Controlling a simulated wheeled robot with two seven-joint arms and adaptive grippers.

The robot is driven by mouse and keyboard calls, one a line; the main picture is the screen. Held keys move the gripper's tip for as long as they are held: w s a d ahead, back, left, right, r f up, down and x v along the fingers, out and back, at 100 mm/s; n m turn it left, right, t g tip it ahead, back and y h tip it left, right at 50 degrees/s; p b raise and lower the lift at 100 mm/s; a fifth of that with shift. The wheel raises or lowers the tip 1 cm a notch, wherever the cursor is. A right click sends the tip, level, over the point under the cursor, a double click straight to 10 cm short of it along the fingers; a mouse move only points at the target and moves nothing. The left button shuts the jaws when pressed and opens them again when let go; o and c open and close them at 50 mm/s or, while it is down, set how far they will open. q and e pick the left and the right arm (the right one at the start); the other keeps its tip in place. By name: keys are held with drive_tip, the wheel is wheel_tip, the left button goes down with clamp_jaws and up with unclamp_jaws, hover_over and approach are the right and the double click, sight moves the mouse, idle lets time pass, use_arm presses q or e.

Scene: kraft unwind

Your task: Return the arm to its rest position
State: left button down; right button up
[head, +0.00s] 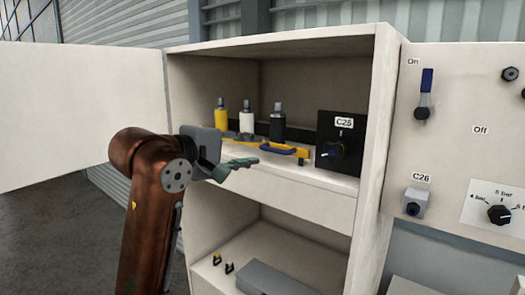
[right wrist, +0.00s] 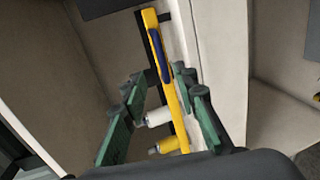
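My right gripper (head: 240,165) is in front of the open cabinet's upper shelf in the head view, its arm rising from the bottom left. Its green fingers stand apart with nothing held in the right wrist view (right wrist: 158,78). A yellow tool with a blue grip (head: 285,149) lies on the shelf beyond the fingers. In the right wrist view the yellow tool (right wrist: 171,82) shows through the gap between them. The gripper partly hides its left end in the head view. My left gripper is not in view.
The cabinet (head: 382,110) has its door (head: 80,115) open to the left. Yellow (head: 221,115), white (head: 246,119) and black (head: 278,123) bottles stand on the shelf beside the black C25 panel (head: 341,140). A grey box (head: 280,279) lies below. A control panel (head: 455,150) is at right.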

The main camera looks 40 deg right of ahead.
drive_tip(key=shift+v, duration=0.95)
